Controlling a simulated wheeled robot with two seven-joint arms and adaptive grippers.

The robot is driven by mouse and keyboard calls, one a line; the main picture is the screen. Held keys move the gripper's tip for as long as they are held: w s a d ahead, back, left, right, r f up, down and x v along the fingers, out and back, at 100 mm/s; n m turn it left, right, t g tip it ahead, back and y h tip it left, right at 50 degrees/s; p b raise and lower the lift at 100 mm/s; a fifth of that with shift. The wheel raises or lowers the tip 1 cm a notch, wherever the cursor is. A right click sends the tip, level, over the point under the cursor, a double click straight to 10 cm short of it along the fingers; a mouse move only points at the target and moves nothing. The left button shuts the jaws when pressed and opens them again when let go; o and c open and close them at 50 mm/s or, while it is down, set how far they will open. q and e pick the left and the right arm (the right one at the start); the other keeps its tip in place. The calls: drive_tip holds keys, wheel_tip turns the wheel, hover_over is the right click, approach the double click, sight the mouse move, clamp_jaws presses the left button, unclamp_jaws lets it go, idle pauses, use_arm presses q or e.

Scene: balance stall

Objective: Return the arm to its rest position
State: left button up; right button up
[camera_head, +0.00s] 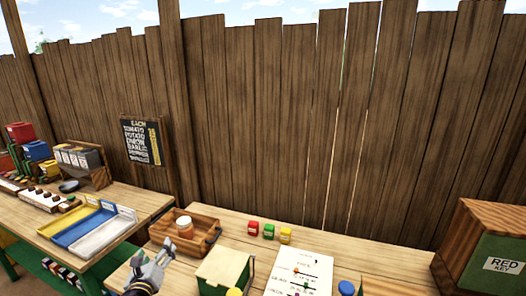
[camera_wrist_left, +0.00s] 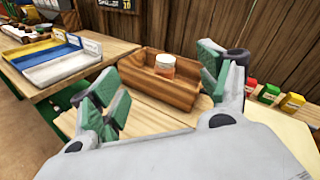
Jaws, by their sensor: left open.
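My left gripper (camera_head: 152,268) is low in the head view, in front of a wooden tray (camera_head: 205,226). In the left wrist view its two green-padded fingers (camera_wrist_left: 160,88) stand wide apart with nothing between them. The wooden tray (camera_wrist_left: 152,92) lies beyond the fingers and holds a small jar with an orange-pink label (camera_head: 184,225). The jar also shows in the left wrist view (camera_wrist_left: 165,66). The gripper looks apart from the tray and jar. My right gripper is in neither view.
Red (camera_head: 253,227), green (camera_head: 268,231) and yellow (camera_head: 286,235) blocks stand behind a green-fronted box (camera_head: 222,270) and a white sheet (camera_head: 300,272). A "RED KEY" crate (camera_head: 492,262) is at right. The left table holds yellow, blue and white trays (camera_head: 104,236). A plank fence (camera_head: 270,120) closes the back.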

use_arm(q)
drive_tip(key=s+d+f+n+g+h, duration=0.1)
drive_tip(key=s+d+f+n+g, duration=0.35)
drive_tip(key=s+n, duration=0.45)
drive_tip(key=s+d+f+n+g+h, duration=0.1)
drive_tip(key=s+d+f+n+g, duration=0.35)
drive_tip(key=s+n, duration=0.45)
drive_tip(key=s+d+f+n+g+h, duration=0.1)
drive_tip(key=s+d+f+n+g, duration=0.3)
drive_tip(key=s+n, duration=0.6)
wheel_tip(320, 180, down, 40)
drive_tip(key=s+a+g+b, duration=0.1)
drive_tip(key=s+a+b, duration=0.15)
drive_tip(key=b, duration=0.25)
drive_tip(key=s+a+f+b, duration=0.2)
drive_tip(key=s+a+f, duration=0.1)
drive_tip(key=s+f, duration=0.7)
drive_tip(key=s+a+f+m+g+b, duration=0.1)
drive_tip(key=s+a+f+b, duration=0.2)
drive_tip(key=s+f, duration=0.7)
wheel_tip(320, 180, down, 4)
drive_tip(key=shift+a+f+y, duration=0.1)
drive_tip(key=shift+a+y, duration=0.2)
drive_tip(key=shift+a, duration=0.3)
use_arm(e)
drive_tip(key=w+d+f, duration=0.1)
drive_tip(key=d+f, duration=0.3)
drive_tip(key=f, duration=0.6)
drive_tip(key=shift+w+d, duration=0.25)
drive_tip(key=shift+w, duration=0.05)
